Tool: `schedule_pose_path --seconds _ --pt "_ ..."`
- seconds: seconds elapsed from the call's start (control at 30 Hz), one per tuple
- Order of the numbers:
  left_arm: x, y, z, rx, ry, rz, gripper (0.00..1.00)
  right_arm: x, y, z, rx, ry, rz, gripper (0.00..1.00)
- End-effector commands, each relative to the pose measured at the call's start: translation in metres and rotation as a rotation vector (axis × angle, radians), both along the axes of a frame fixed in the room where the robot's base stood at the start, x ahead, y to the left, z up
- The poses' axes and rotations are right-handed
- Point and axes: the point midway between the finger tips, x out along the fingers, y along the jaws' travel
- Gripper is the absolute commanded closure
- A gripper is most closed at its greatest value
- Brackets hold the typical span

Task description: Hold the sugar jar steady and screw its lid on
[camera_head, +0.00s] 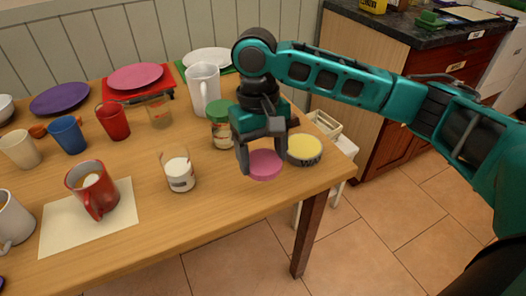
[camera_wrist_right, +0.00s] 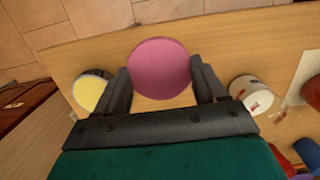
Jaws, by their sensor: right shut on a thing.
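A pink round lid (camera_head: 266,165) is between the fingers of my right gripper (camera_head: 262,158), which is shut on it above the table's right part. The lid also shows as a pink disc in the right wrist view (camera_wrist_right: 160,68). The sugar jar looks to be the open clear jar with white contents (camera_head: 180,175), upright on the table to the left of the gripper and apart from it. It also shows in the right wrist view (camera_wrist_right: 252,95), right of the fingers. My left gripper is not in view.
A yellow-topped tub (camera_head: 305,150) stands close right of the gripper, near the table edge. A green-lidded jar (camera_head: 221,130) and white pitcher (camera_head: 204,90) stand behind. A red mug (camera_head: 92,190) sits on a pale mat (camera_head: 62,238). Bare wood lies in front of the jar.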

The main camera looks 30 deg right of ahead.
Motion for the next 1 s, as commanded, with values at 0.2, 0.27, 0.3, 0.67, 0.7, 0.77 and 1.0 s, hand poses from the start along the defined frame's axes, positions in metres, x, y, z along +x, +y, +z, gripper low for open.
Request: schedule_pose_path --seconds 0.2,0.27,0.3,0.67,0.7,0.77,1.0 --pt "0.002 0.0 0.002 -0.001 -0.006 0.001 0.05 0.01 0.013 0.006 -0.001 -0.002 0.223 0.57" --pt "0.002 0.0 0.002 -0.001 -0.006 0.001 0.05 0.015 0.019 0.01 0.0 -0.003 0.335 0.57" --pt "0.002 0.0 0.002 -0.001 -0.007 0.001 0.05 0.018 0.023 0.011 -0.001 -0.003 0.416 0.57" --pt "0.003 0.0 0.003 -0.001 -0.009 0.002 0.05 0.045 0.061 0.032 -0.004 -0.002 1.15 0.57" --pt "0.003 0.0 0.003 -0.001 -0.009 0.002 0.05 0.048 0.065 0.035 -0.003 -0.004 1.23 0.57" --pt "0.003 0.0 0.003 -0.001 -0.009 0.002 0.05 0.052 0.071 0.039 -0.003 -0.003 1.351 0.57" --pt "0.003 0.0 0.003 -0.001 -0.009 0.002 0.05 0.067 0.095 0.055 -0.004 -0.003 1.831 0.57"
